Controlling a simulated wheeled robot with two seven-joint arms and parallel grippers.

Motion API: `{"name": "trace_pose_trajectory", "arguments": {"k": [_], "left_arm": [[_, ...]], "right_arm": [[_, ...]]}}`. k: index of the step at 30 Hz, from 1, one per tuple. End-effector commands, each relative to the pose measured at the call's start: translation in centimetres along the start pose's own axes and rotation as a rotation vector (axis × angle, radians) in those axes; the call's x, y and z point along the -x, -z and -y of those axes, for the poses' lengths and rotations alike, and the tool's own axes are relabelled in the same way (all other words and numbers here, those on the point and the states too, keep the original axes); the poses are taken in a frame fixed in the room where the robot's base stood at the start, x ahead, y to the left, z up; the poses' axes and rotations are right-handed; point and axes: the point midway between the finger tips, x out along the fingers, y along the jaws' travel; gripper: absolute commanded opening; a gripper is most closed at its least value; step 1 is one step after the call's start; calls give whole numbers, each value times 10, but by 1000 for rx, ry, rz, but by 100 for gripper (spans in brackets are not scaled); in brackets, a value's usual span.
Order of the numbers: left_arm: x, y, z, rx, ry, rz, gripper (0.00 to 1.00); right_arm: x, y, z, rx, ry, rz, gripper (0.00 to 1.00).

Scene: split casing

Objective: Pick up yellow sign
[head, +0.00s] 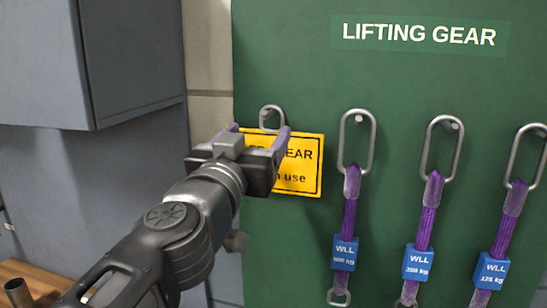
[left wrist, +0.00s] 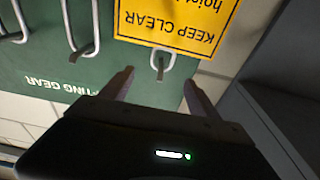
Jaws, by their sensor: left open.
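The yellow sign (head: 307,168) with black border and lettering hangs by a metal ring (head: 270,112) on the green board, at the board's left side. My left gripper (head: 262,133) is in front of the sign and hides its left part in the head view. In the left wrist view the sign (left wrist: 180,22) appears upside down at the top, with "KEEP CLEAR" legible, and the ring (left wrist: 163,62) hangs from a peg. My left gripper (left wrist: 160,85) is open, its two fingers spread to either side of the ring. I cannot tell whether they touch anything. My right gripper is not in view.
The green board (head: 290,60) is headed "LIFTING GEAR". Several purple slings (head: 349,205) with blue tags hang from metal links to the right of the sign. A grey cabinet (head: 130,60) juts out at the left. A wooden surface with a metal cylinder (head: 20,293) is at lower left.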

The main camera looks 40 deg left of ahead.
Motion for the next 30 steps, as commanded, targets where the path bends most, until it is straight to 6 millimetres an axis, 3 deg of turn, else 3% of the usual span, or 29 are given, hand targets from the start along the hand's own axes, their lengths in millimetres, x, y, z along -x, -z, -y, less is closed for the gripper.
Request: {"name": "trace_pose_trajectory", "arguments": {"k": [11, 22, 30], "left_arm": [[-25, -3, 0, 1, 0, 1, 70], [-30, -2, 1, 0, 0, 1, 70], [-66, -7, 3, 0, 1, 2, 70]], "right_arm": [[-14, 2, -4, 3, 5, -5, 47], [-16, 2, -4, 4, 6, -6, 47], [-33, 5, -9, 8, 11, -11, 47]]}}
